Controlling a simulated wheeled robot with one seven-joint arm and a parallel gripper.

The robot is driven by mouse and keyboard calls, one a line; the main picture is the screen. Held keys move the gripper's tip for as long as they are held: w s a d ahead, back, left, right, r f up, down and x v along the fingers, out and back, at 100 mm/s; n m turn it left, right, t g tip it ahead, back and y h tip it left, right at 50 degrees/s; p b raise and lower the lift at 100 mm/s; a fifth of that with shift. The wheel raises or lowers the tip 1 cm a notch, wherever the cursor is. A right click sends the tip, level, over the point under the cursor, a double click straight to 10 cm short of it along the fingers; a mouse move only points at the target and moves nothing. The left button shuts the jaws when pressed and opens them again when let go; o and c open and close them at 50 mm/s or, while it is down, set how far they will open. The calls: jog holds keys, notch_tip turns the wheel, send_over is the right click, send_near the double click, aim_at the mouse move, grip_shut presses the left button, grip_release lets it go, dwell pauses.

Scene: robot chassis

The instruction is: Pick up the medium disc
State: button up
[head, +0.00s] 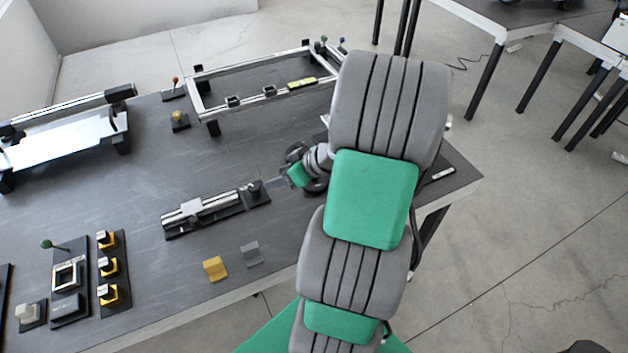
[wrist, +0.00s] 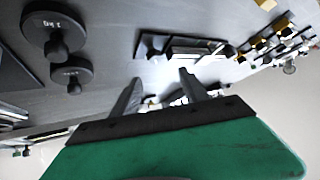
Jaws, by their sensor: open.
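Two black discs with knobs show at the left of the wrist view: a larger disc (wrist: 42,22) marked 1 kg and a smaller disc (wrist: 84,75). I cannot tell which of them is the medium one. In the head view, dark round shapes (head: 318,187) lie beside my wrist, partly hidden by my arm. My gripper (wrist: 160,76) is open, with nothing seen between its fingers. The discs are to the left of the fingers in the wrist view, apart from them. In the head view my gripper (head: 276,183) is low over the dark table.
A rail fixture (head: 205,213) stands on the table (head: 150,160) left of my gripper. A metal frame (head: 258,63) stands behind. A yellow block (head: 215,268) and a grey block (head: 251,253) lie near the front edge. My arm hides the table's right part.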

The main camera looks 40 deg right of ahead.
jog(key=s+d+m+t+h, duration=0.1)
jog(key=s+d+t, duration=0.15)
jog(key=d, duration=0.45)
jog(key=s+d+m+t+h, duration=0.1)
jog(key=d+t+h, duration=0.15)
jog(key=d, duration=0.35)
jog(key=shift+y, duration=0.35)
notch_tip(320, 180, down, 7)
jog(key=shift+d+p, duration=0.15)
jog(key=shift+p, duration=0.3)
jog(key=p+x, duration=0.1)
jog(key=x, duration=0.6)
jog(key=shift+w+f+p, duration=0.25)
jog(key=shift+p, duration=0.15)
grip_shut()
jog(key=shift+r, duration=0.1)
